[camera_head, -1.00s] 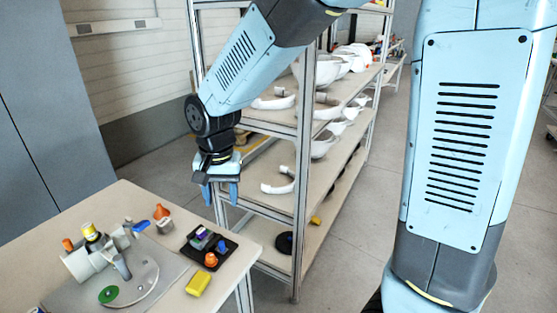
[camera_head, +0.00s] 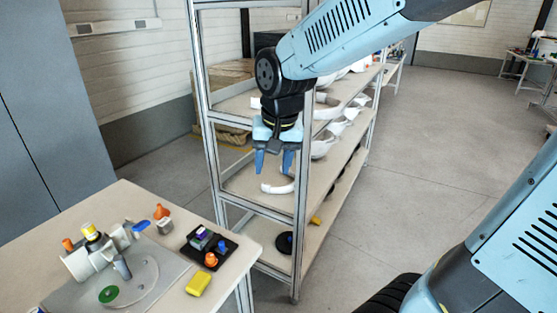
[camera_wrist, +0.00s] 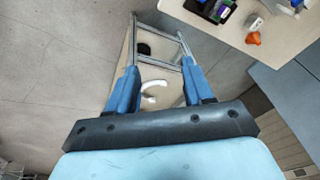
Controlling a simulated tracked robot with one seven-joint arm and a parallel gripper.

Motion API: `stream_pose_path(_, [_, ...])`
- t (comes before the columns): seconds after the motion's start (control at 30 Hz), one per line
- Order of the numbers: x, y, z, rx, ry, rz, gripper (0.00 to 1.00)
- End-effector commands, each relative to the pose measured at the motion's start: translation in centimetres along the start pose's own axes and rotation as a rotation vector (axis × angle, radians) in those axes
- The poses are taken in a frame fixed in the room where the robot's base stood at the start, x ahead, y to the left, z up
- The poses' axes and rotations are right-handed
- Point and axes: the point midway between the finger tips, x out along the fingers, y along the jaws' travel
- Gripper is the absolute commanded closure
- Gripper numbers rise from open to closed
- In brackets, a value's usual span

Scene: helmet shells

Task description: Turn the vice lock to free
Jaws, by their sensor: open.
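The vice (camera_head: 92,252) stands on a grey plate on the table at the lower left of the head view. I cannot tell which of these is the lock. My gripper (camera_head: 273,164) points down, open and empty, in front of the shelf, right of and above the table. In the wrist view its two blue fingers (camera_wrist: 158,88) are spread apart with nothing between them. The vice is not recognisable in the wrist view.
A black tray (camera_head: 232,250) with small coloured parts, a yellow block (camera_head: 198,283) and an orange cone-shaped part (camera_head: 161,211) are on the table (camera_head: 245,262). A metal-framed shelf (camera_head: 300,215) with white shells stands behind. Open floor lies to the right.

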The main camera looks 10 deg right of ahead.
Motion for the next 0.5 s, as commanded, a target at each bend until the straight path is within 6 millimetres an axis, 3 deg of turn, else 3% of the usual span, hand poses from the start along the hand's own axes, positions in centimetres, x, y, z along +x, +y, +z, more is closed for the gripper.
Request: stream_pose_path(0.5, [-0.76,1.02,0.16,-0.006,0.016,-0.002,0.49])
